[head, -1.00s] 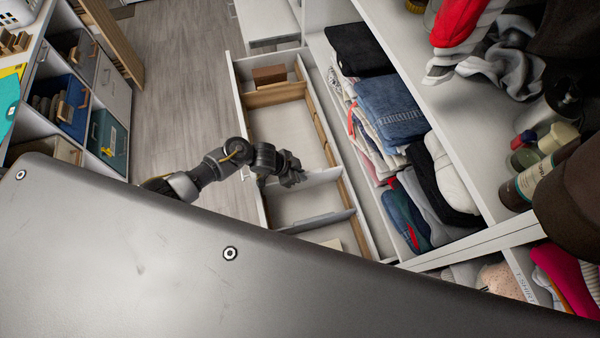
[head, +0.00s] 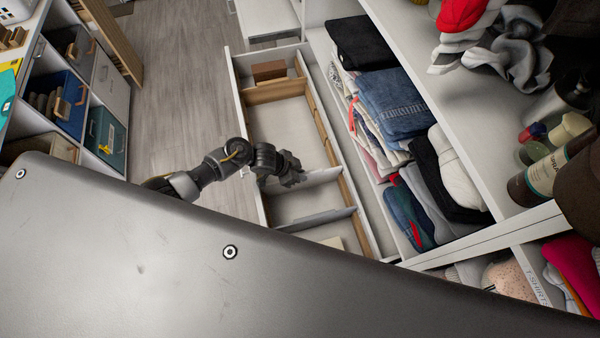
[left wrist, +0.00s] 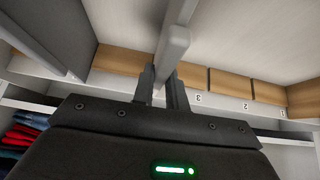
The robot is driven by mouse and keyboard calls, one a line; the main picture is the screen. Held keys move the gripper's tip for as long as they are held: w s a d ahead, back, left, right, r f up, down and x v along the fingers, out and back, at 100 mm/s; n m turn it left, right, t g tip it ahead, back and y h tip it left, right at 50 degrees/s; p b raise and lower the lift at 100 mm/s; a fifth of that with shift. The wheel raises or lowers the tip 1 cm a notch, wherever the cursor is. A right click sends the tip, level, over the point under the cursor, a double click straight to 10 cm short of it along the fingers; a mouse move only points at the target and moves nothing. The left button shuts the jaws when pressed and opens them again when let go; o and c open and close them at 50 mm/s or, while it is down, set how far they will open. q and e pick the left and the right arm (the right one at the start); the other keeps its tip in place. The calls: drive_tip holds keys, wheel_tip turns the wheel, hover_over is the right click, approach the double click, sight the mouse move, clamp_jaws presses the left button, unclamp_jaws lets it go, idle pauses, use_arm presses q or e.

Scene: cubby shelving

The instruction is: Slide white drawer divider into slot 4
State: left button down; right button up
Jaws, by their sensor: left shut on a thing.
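The open white drawer (head: 236,92) lies below, with wooden strips along its side. My left gripper (head: 294,178) is over its middle, shut on a white divider (head: 320,177) that spans part of the drawer's width. In the left wrist view the gripper (left wrist: 165,88) pinches the divider's pale edge (left wrist: 173,48), which runs up and away. The wooden strip (left wrist: 232,83) has gaps, with labels 3, 2 and 1 to the right of the fingers. The fingers hide the label near the divider. I cannot tell whether its end sits in a slot. My right gripper is not in view.
Another divider (head: 316,218) crosses the drawer nearer to me. Folded clothes (head: 393,103) fill the shelf on the right. Cubbies with bins (head: 106,137) stand left, beyond open floor (head: 178,95).

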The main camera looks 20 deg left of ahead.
use_arm(q)
drive_tip(key=shift+f, duration=0.25)
drive_tip(key=c, duration=1.3)
unclamp_jaws()
drive_tip(key=shift+r, duration=0.1)
drive_tip(key=p+v, duration=0.1)
drive_tip(key=v, duration=0.9)
drive_tip(key=shift+s+a+r, duration=0.1)
drive_tip(key=shift+a+r, duration=0.05)
drive_tip(key=shift+r, duration=0.15)
